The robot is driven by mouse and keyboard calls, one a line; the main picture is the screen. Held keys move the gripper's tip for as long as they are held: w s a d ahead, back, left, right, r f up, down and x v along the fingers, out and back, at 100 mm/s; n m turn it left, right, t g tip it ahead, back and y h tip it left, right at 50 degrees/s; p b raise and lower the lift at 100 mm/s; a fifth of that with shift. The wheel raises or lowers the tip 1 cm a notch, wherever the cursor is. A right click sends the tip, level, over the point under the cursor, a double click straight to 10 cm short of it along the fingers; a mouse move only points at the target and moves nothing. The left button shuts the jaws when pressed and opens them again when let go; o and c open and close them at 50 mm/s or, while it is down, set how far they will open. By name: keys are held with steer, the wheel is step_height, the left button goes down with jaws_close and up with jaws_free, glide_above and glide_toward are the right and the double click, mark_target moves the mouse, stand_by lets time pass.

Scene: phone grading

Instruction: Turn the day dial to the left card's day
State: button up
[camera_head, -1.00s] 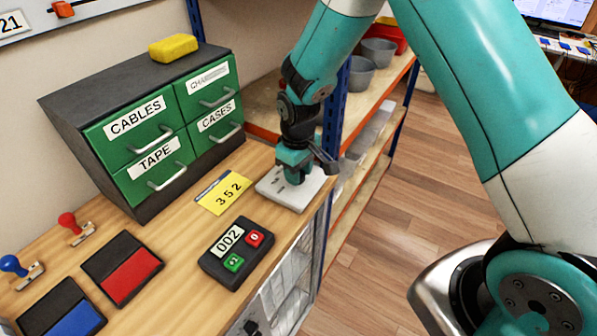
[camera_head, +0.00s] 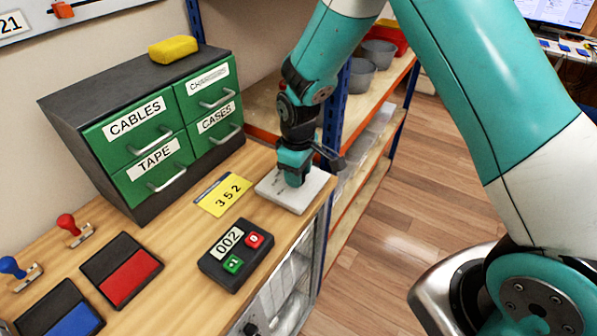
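A flat white plate (camera_head: 310,194) lies on the wooden bench near its right edge, with faint marks on its top. My gripper (camera_head: 292,184) points down over the plate, at or very near its surface. Its body hides the middle of the plate, and no dial knob can be made out there. The fingertips are hidden, so I cannot tell whether they are open or shut on something. No card showing a day name is readable.
A black counter box (camera_head: 236,256) reading "002" has green and red buttons. Red (camera_head: 133,275) and blue (camera_head: 75,319) ink pads and two stamps are at the lower left. A green drawer cabinet (camera_head: 150,120) stands behind. A shelf post (camera_head: 337,110) is close to my arm.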

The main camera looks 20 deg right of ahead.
steer(key=o, duration=0.3)
steer(key=shift+r, duration=0.1)
step_height(320, 180, up, 17)
steer(key=b, duration=0.2)
steer(key=shift+b, duration=0.35)
steer(key=shift+r, duration=0.1)
steer(key=s+a+r+y, duration=0.1)
steer(key=s+a+y, duration=0.1)
steer(key=s, duration=1)
steer(key=s+a+r+m+y, duration=0.1)
steer(key=s+a+r+y, duration=0.1)
steer(key=s, duration=1)
steer(key=shift+s+a+r, duration=0.25)
steer(key=shift+s+r, duration=0.05)
steer(key=shift+s, duration=0.1)
